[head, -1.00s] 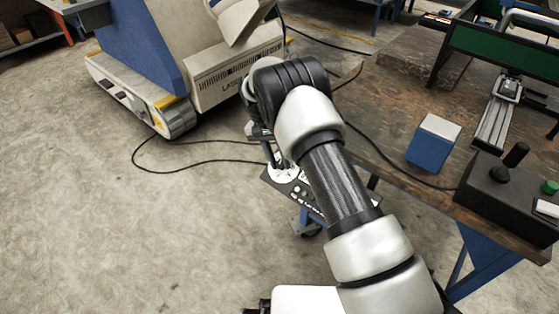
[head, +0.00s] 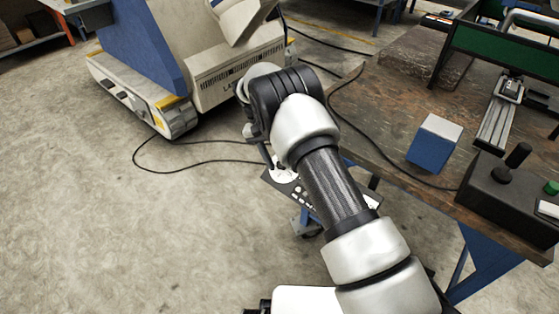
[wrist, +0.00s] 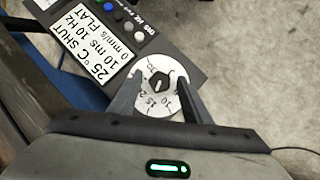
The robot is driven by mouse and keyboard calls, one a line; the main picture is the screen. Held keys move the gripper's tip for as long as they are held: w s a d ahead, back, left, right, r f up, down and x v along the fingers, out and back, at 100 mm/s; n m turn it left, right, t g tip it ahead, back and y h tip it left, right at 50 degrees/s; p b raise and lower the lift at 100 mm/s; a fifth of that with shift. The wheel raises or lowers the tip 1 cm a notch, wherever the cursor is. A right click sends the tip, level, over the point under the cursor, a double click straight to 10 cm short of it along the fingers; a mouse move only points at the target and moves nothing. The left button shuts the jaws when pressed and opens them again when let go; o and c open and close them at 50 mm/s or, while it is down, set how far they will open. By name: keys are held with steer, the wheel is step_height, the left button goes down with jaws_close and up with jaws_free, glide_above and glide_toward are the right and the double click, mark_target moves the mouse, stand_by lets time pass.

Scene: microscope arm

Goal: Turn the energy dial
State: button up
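The energy dial is a black knob (wrist: 159,81) with a pale pointer on a white numbered disc (wrist: 150,103), seen in the wrist view. It sits at the end of a dark control panel (wrist: 148,38). My gripper (wrist: 159,77) is open, with one finger on each side of the knob. Gaps show between fingers and knob, and I cannot tell how high the tips are above the disc. In the head view the panel (head: 296,190) shows below my wrist, which partly hides the dial and gripper.
The panel carries a white label (wrist: 98,52) with settings text and several coloured buttons. A workbench (head: 395,115) stands right, with a blue box (head: 434,143) and a black joystick box (head: 495,187). A black cable (head: 150,165) lies on the floor at left.

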steer(key=shift+r, duration=0.1)
steer(key=p+v, duration=0.3)
steer(key=v, duration=1.4)
steer(key=shift+a, duration=0.2)
